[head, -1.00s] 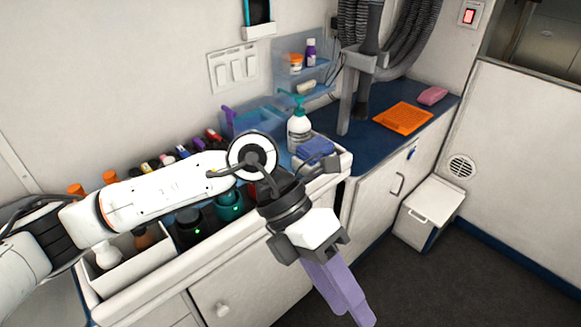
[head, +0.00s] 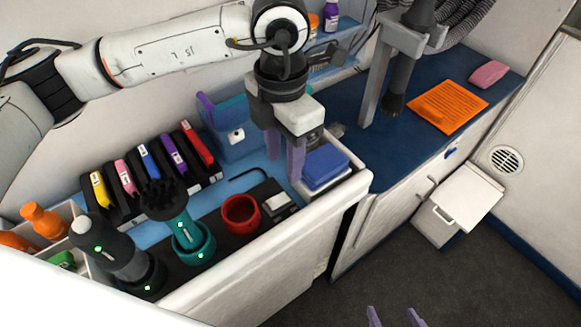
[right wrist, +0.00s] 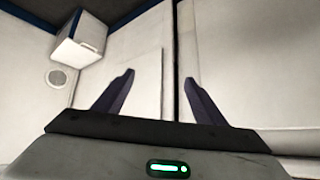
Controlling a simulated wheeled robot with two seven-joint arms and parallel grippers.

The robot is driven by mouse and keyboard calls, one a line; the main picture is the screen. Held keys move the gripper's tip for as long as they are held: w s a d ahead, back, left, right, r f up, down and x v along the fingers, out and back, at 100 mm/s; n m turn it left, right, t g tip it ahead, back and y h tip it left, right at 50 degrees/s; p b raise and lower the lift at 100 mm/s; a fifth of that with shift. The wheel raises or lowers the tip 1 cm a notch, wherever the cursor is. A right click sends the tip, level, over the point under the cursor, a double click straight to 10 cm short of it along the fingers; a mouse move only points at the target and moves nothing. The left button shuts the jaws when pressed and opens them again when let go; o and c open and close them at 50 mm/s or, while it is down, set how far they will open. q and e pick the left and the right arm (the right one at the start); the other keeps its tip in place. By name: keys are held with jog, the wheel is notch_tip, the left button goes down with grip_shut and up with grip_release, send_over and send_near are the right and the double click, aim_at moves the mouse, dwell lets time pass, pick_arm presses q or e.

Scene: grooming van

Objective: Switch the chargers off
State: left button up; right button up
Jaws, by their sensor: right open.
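A dark grey charger base (head: 146,280) holds a dark clipper (head: 105,245); both show green lights. A teal charger (head: 193,245) holds a teal device with a black bristled head (head: 163,198), also with green lights. A red cup-shaped charger (head: 240,213) looks empty, with no light seen.
Coloured cartridges (head: 150,165) stand along the wall. A blue cloth stack (head: 325,166) sits near my left fingers. An orange mat (head: 447,107) and pink block (head: 488,74) lie on the counter. A white bin (head: 458,205) stands on the floor. Orange bottles (head: 45,222) are at left.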

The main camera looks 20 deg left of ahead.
aim_at(283, 198)
pick_arm(q)
jog(key=f, duration=0.1)
jog(key=s+f, duration=0.1)
jog(key=f, duration=0.1)
notch_tip(283, 198, down, 5)
jog(key=shift+f+p, duration=0.15)
jog(key=shift+p, duration=0.3)
jog(key=shift+w+f, duration=0.15)
jog(key=shift+f, duration=0.25)
grip_shut()
jog(key=b, duration=0.2)
jog(key=t+h+b, duration=0.1)
jog(key=b, duration=0.1)
jog(key=t+b, duration=0.1)
jog(key=b, duration=0.2)
jog(key=shift+s+a+f+h, duration=0.25)
jog(key=shift+s+h, duration=0.1)
jog(key=shift+h, duration=0.05)
jog(key=shift+s+a+r+t+h+b, duration=0.1)
jog(key=shift+r+t+h+b, duration=0.35)
jog(key=shift+b, duration=0.35)
pick_arm(e)
jog(key=f, duration=0.1)
jog(key=a+f, duration=0.1)
jog(key=f, duration=0.3)
jog(key=shift+s+a+f, duration=0.2)
jog(key=shift+s+a, duration=0.1)
jog(key=shift+a, duration=0.1)
